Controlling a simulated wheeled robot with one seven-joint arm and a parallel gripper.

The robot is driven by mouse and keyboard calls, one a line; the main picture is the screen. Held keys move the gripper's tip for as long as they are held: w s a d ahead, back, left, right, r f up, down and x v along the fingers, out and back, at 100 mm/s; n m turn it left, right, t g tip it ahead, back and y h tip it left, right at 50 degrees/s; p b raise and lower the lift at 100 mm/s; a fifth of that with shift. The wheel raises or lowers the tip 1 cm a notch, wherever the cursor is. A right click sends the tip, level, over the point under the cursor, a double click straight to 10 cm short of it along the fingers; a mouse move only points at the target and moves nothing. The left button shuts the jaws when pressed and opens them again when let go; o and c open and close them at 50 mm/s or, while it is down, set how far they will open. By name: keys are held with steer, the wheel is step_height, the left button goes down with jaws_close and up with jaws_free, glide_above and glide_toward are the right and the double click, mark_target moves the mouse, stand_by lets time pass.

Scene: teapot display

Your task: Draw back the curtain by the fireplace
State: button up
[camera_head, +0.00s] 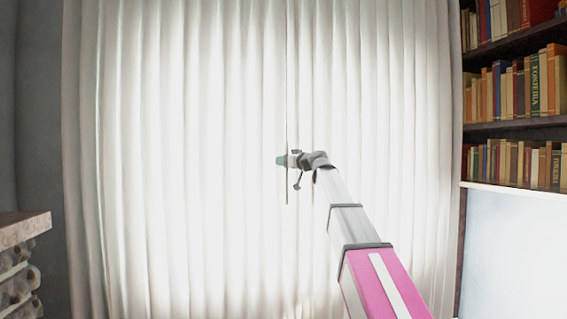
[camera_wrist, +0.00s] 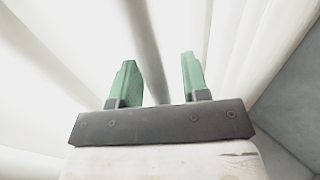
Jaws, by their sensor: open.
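A pale, pleated curtain (camera_head: 190,150) hangs closed across the whole window, lit from behind. A thin dark rod (camera_head: 287,195) hangs down at the middle, near where the two panels meet. My gripper (camera_head: 281,160) is at this rod, in front of the curtain. In the wrist view, the two green fingers of my gripper (camera_wrist: 156,65) are apart, with a blurred grey upright strip (camera_wrist: 147,45), likely the rod, between them. Whether a finger touches the rod or cloth I cannot tell.
A stone ledge (camera_head: 22,229) with stacked stonework below, likely the fireplace, juts in at the lower left. Bookshelves (camera_head: 515,125) full of books stand at the right, above a pale panel (camera_head: 515,250). A grey wall (camera_head: 37,100) is left of the curtain.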

steer(key=shift+w+a, duration=0.15)
steer(key=shift+a, duration=0.05)
jaws_close()
steer(key=shift+a, duration=0.15)
steer(key=s+a, duration=0.5)
steer(key=a, duration=1.3)
steer(key=s+a, duration=0.5)
steer(key=a, duration=1.4)
steer(key=s+a, duration=0.6)
steer(key=a, duration=1.2)
steer(key=shift+a, duration=0.35)
